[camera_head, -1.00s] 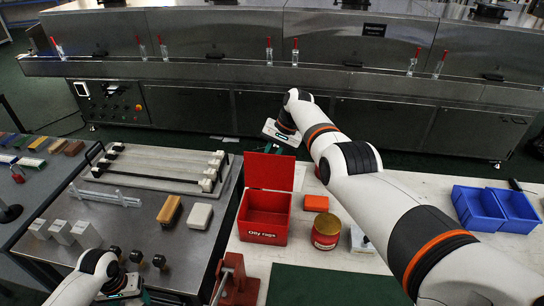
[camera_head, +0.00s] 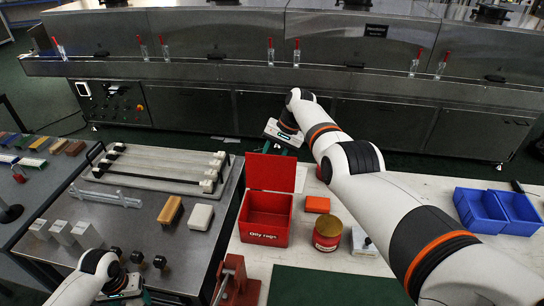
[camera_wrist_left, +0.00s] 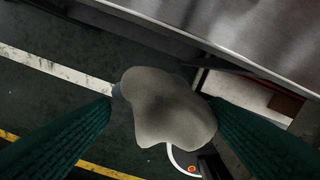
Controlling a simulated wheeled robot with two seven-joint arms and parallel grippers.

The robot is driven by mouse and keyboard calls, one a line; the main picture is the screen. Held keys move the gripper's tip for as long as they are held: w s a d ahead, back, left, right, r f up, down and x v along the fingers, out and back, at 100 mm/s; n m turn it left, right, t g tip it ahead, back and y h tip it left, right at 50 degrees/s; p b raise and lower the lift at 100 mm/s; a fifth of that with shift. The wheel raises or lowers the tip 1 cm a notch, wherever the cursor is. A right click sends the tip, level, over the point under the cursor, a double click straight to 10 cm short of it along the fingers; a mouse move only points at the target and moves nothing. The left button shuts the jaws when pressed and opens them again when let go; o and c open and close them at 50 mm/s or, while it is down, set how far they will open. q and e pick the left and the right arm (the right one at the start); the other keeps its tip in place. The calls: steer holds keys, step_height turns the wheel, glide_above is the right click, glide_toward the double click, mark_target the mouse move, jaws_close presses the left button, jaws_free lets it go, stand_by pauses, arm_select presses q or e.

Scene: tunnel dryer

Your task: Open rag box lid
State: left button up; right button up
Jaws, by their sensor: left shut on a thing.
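The red rag box (camera_head: 264,219), lettered "Oily rags", stands on the pale bench with its lid (camera_head: 270,173) raised upright at the back; the opening shows a red inside. My right gripper (camera_head: 276,152) is just behind the raised lid, partly hidden by it, so its jaw opening cannot be seen. My left gripper (camera_head: 143,296) is low at the left, by the metal table's front, mostly cut off by the frame. In the left wrist view it is shut on a crumpled grey rag (camera_wrist_left: 165,108), held above the dark floor.
An orange block (camera_head: 317,204) and a red tin with a yellow lid (camera_head: 327,233) stand right of the box. Blue bins (camera_head: 481,210) are farther right, beyond my right arm. A red clamp (camera_head: 236,281) is in front. The metal table (camera_head: 150,225) holds blocks and a rack.

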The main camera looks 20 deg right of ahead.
steer(key=v, duration=1.1)
steer(key=shift+r, duration=0.2)
steer(key=shift+f, duration=0.1)
